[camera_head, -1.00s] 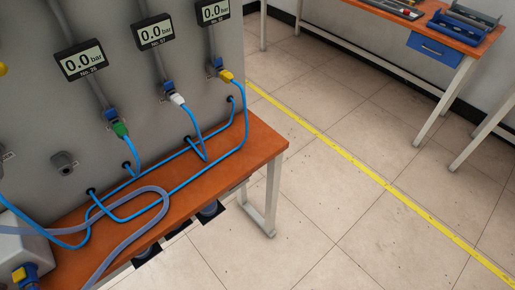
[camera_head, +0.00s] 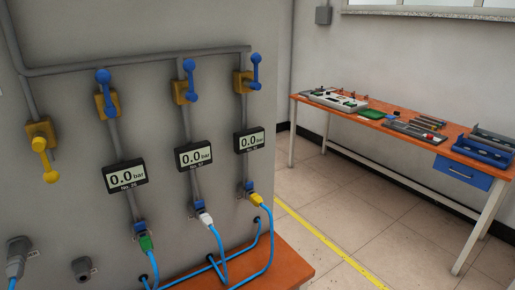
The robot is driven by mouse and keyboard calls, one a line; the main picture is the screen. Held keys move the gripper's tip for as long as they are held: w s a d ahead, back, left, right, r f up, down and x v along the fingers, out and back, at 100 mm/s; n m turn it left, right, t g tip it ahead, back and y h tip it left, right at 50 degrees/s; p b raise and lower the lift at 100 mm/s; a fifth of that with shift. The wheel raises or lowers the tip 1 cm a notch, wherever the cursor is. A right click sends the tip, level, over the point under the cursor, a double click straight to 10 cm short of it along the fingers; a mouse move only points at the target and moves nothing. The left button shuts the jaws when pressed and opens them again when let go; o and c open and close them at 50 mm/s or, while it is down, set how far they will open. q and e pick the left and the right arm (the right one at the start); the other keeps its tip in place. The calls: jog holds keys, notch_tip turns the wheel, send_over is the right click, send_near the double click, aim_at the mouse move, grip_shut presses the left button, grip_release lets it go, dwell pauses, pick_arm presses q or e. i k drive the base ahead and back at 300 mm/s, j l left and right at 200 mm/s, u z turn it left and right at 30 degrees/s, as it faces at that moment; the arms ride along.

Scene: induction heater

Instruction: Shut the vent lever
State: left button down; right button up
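Several valve levers sit on pipes on the grey panel. A yellow lever (camera_head: 45,160) on a yellow valve body is at the far left, its handle pointing down. Three blue levers stand with handles upright or nearly so: the left one (camera_head: 107,90), the middle one (camera_head: 189,80) and the right one (camera_head: 254,72). No label tells me which one is the vent lever. Neither of my grippers shows in the head view.
Three gauges reading 0.0 bar (camera_head: 125,176) hang below the blue levers. Blue hoses (camera_head: 269,240) run from green, white and yellow connectors over the orange bench (camera_head: 290,264). Another orange table with tools (camera_head: 390,112) stands at the right. Open floor lies between.

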aim_at(40, 143)
jog(key=k+u, duration=0.1)
jog(key=u, duration=1.1)
